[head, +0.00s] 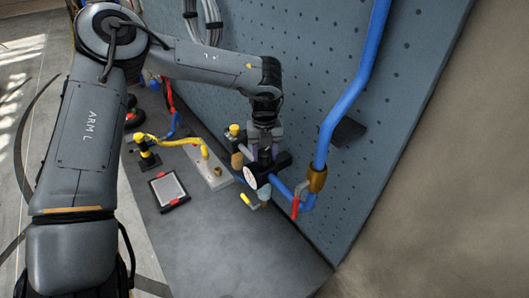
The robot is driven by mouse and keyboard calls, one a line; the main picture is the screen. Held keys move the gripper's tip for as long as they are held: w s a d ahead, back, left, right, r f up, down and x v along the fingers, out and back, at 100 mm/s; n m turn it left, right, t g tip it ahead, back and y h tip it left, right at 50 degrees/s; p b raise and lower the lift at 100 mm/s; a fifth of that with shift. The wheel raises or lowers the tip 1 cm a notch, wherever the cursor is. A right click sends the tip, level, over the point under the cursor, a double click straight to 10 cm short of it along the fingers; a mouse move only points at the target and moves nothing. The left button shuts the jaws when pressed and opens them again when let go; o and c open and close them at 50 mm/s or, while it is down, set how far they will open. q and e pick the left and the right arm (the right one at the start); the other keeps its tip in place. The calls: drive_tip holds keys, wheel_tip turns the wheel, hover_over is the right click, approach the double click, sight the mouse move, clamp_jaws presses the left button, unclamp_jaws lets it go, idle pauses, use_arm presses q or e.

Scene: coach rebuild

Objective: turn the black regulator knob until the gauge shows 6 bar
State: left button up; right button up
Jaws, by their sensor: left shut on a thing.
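My left gripper (264,147) points down at the regulator beside the pegboard wall. It is shut on the black regulator knob (265,156), which is mostly hidden between the fingers. The dark regulator body (275,168) sits just below. The round white gauge (251,177) is on its left side, seen at a slant; its needle and numbers are too small to read. My right gripper is not in view.
A blue pipe (345,103) runs down the pegboard (310,60) to a brass fitting (317,178) and a red lever (295,207), close right of the gripper. A yellow hose (180,142) and a tablet-like device (169,190) lie left. The bench front (225,255) is clear.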

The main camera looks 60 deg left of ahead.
sight(264, 151)
use_arm(q)
drive_tip(key=shift+m, duration=1.5)
drive_tip(key=o, duration=1.1)
drive_tip(key=shift+c, duration=0.2)
wheel_tip(264, 151, up, 10)
drive_tip(key=shift+r+b, duration=0.15)
drive_tip(key=shift+b, duration=0.55)
drive_tip(key=shift+r, duration=0.3)
drive_tip(key=shift+s, duration=0.1)
